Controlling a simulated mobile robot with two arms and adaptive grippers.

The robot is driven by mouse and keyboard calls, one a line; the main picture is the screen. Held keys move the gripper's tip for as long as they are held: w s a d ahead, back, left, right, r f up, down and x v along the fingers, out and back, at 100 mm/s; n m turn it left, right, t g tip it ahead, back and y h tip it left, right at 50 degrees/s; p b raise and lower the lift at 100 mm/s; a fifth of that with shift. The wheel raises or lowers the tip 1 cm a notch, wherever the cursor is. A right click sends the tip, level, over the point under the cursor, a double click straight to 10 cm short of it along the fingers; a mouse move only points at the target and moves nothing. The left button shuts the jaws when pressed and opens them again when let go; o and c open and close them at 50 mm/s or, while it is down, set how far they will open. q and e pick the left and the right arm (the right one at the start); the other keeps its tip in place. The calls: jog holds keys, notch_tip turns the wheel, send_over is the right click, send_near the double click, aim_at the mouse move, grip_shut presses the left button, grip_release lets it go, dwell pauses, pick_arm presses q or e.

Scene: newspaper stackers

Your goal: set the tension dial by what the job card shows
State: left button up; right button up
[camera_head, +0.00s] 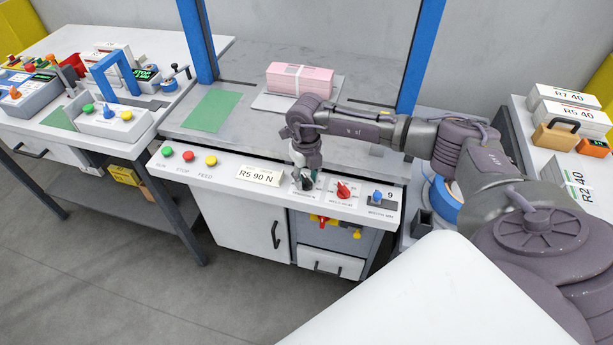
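The job card (259,176) reads "R5 90 N" and stands on the sloped front panel of the strapping machine. The tension dial (306,184) is a dark knob on the same panel, right of the card. My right gripper (304,176) points down over the dial and reaches it or nearly so. Its fingers cover most of the knob, so the dial's pointer and scale cannot be read. Whether the fingers are closed on the knob cannot be told. My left gripper is not in view.
A red knob (343,190) and a blue knob (377,197) sit close to the right of the dial. Green, red and yellow buttons (189,156) are at the panel's left. A pink strapped stack (299,79) lies between blue posts (419,52). Labelled boxes (568,97) stand at right.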

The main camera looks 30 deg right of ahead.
aim_at(307, 179)
notch_tip(307, 179, up, 12)
dwell(0.6)
